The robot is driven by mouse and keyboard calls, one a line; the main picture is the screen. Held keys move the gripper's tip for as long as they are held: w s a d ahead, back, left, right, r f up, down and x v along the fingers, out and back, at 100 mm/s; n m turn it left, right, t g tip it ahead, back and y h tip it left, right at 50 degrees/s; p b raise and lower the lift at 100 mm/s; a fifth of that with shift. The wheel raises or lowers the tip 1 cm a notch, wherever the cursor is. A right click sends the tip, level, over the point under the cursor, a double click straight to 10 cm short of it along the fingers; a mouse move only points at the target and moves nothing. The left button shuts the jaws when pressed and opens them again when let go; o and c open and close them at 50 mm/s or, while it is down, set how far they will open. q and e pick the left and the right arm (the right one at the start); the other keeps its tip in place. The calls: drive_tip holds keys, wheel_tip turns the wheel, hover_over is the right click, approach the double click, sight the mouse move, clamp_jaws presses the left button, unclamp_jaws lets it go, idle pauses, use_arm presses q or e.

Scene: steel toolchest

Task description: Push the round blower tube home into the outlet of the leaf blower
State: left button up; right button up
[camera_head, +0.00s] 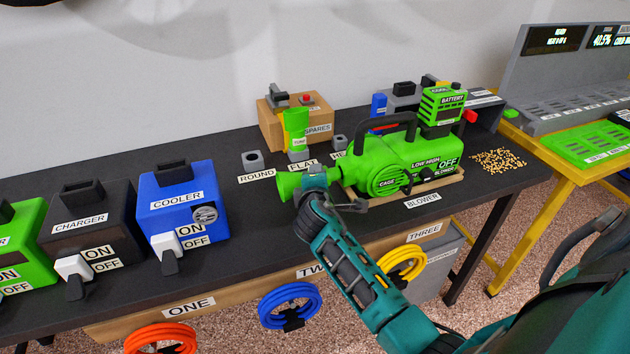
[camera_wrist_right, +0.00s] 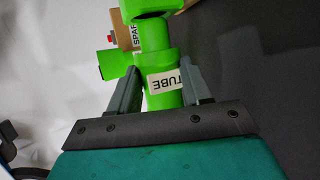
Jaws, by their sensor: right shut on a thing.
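The green leaf blower (camera_head: 395,165) rests on its tray, with its outlet facing left. My right gripper (camera_head: 317,183) is shut on the green round blower tube (camera_head: 288,187), held roughly level just left of the blower. The tube's wide end points left. My fingers hide the joint, so I cannot tell how far the tube is in the outlet. In the right wrist view, the gripper (camera_wrist_right: 163,90) clasps a green tube (camera_wrist_right: 164,100) bearing a TUBE label between its two grey fingers. My left gripper is in neither view.
Another green tube (camera_head: 296,125) stands upright behind the FLAT label. A spares box (camera_head: 315,132) is behind it. The blue cooler (camera_head: 182,200) and dark charger (camera_head: 90,215) stand left. Coiled hoses hang below the front edge.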

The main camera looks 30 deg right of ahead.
sight(331, 177)
drive_tip(key=shift+s+d, duration=0.2)
drive_tip(key=shift+d, duration=0.65)
drive_tip(key=shift+s+d, duration=0.2)
drive_tip(key=shift+d, duration=0.65)
drive_tip(key=o, duration=1.3)
drive_tip(key=shift+o, duration=0.2)
drive_tip(key=v, duration=1.3)
